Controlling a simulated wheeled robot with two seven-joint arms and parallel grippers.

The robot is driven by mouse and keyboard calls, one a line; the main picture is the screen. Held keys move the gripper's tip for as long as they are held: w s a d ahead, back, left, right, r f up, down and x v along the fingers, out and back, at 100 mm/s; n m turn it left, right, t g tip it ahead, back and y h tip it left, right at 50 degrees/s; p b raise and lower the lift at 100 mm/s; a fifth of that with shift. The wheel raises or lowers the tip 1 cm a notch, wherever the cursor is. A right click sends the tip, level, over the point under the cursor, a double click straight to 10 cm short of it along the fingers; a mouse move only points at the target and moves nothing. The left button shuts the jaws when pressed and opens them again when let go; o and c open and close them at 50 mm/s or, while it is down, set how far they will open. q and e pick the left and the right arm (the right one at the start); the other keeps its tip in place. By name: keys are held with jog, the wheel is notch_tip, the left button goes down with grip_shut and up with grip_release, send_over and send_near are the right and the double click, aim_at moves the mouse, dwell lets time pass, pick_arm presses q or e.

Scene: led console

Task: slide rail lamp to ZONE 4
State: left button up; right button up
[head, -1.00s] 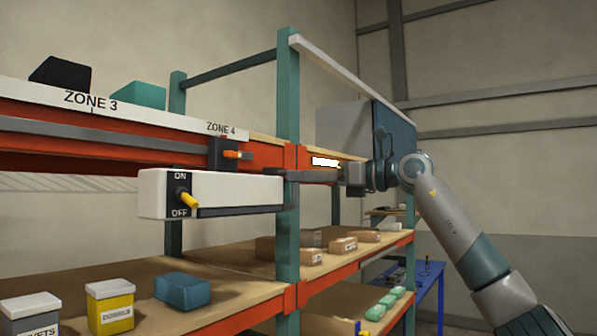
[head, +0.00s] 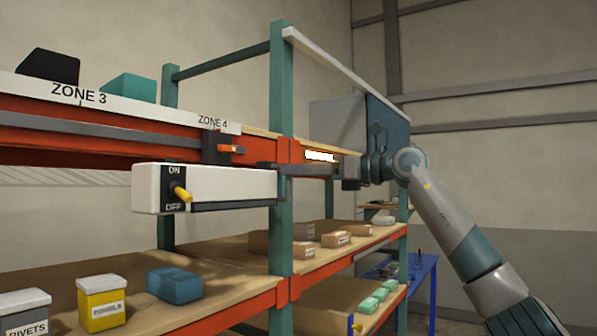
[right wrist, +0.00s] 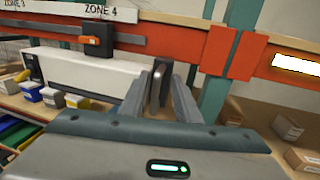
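A long white lamp box (head: 235,183) with an ON/OFF plate and a yellow toggle (head: 181,192) sits below the rail (head: 100,138). The toggle points down and right. A black carriage (head: 212,149) with an orange lever is on the rail under the ZONE 4 label (head: 213,121). My right gripper (head: 276,168) is at the box's right end. In the right wrist view, its fingertips (right wrist: 160,78) are on both sides of a dark handle (right wrist: 160,88); whether they press on it is unclear. My left gripper is out of view.
A green rack post (head: 281,100) stands right beside my right gripper's fingers. A lit white strip (head: 319,156) is on the orange beam behind. Lower shelves hold bins and cartons, including a yellow bin (head: 101,300). A blue table (head: 424,285) is at the right.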

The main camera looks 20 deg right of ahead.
jog(key=b+v, duration=0.6)
jog(key=v, duration=1.1)
jog(key=shift+d, duration=0.2)
